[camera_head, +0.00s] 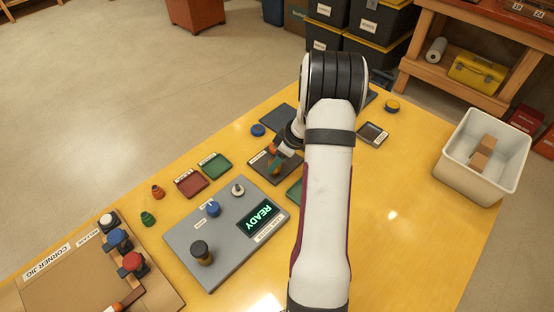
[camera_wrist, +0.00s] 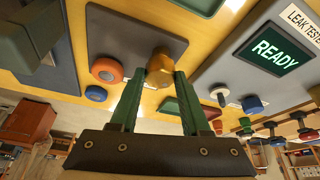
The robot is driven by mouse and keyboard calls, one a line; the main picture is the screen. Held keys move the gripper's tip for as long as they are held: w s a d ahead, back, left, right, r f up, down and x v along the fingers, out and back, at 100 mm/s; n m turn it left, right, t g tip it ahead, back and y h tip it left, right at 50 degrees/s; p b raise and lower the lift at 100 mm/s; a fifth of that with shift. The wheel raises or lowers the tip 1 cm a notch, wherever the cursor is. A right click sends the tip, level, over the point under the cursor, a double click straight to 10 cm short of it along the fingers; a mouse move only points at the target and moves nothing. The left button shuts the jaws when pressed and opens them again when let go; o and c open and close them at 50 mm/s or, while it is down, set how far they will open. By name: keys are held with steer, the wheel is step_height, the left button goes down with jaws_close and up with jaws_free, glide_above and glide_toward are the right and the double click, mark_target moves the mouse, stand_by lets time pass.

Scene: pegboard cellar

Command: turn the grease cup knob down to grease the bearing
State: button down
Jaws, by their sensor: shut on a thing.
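The grease cup knob (camera_wrist: 160,64) is a brass, rounded piece on a dark plate (camera_wrist: 115,25) in the wrist view. An orange round cap (camera_wrist: 106,69) sits on the same plate, beside the left finger. In the head view my gripper (camera_head: 277,165) is low over the dark plate (camera_head: 258,164), and my arm and fingers hide most of the knob. The bearing cannot be made out.
A grey leak tester (camera_head: 190,245) with a READY screen (camera_head: 262,217) and knobs stands in front left of the plate. Red (camera_head: 190,184) and green (camera_head: 215,166) trays and a blue disc (camera_head: 258,130) lie nearby. A white bin (camera_head: 465,175) stands at right. The yellow table is clear between.

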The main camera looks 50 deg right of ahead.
steer(key=m+h, duration=0.2)
steer(key=m, duration=0.3)
steer(key=shift+a, duration=0.15)
steer(key=shift+a+m+h, duration=0.1)
steer(key=shift+m+h, duration=0.8)
steer(key=shift+m, duration=1.4)
steer(key=shift+g, duration=0.3)
steer(key=shift+c, duration=1.8)
jaws_free()
steer(key=v, duration=1.6)
steer(key=shift+w, duration=0.1)
